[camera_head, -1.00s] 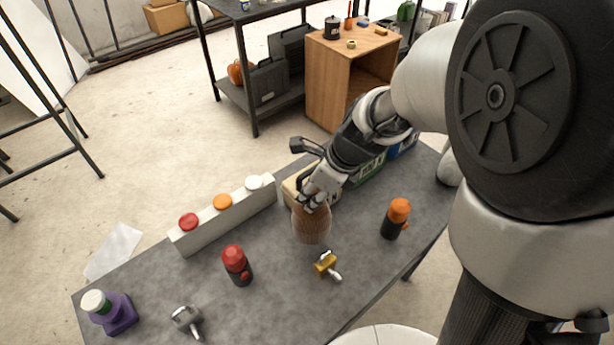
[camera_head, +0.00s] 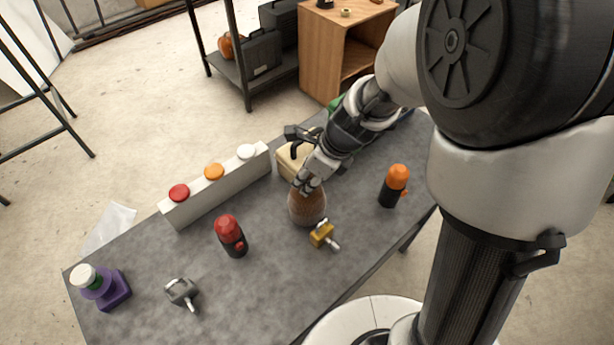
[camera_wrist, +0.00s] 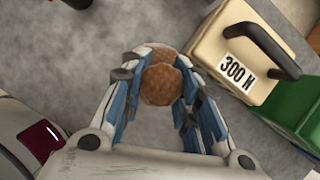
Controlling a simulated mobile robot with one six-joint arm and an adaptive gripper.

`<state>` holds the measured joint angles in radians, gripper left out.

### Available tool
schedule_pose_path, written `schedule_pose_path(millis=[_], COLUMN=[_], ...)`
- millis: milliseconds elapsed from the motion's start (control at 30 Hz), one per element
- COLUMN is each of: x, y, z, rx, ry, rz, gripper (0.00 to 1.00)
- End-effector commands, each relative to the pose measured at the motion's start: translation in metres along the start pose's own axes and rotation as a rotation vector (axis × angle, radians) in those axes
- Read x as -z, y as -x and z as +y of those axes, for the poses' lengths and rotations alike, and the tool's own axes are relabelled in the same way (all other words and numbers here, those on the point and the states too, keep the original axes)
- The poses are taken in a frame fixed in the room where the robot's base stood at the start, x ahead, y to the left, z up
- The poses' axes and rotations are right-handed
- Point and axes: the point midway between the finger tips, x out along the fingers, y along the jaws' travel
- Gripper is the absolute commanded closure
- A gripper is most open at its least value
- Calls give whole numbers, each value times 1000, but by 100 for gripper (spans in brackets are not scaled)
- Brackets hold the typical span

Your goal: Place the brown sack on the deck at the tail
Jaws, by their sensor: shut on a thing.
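The brown sack (camera_head: 307,207) is a rounded, textured bag over the grey tabletop (camera_head: 265,285). My gripper (camera_head: 308,186) points down and is shut on its upper part. The sack (camera_wrist: 160,84) also shows between the fingers in the wrist view. I cannot tell whether its bottom touches the table.
A white bar with red, orange and white caps (camera_head: 215,190) lies left of my gripper. A red-topped bottle (camera_head: 231,236), yellow piece (camera_head: 322,234), orange-topped bottle (camera_head: 394,186), grey shackle-like piece (camera_head: 182,293) and purple object (camera_head: 103,288) stand about. The front middle is clear.

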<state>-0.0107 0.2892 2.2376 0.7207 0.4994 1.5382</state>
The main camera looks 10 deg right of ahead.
Motion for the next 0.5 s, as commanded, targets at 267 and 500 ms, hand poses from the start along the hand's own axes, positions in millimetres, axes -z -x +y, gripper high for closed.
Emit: schedule_pose_path(millis=[267,500], x=[0,0], y=[0,0], z=[0,0], rx=[-1,-1], ry=[0,0], rz=[0,0], gripper=[56,51])
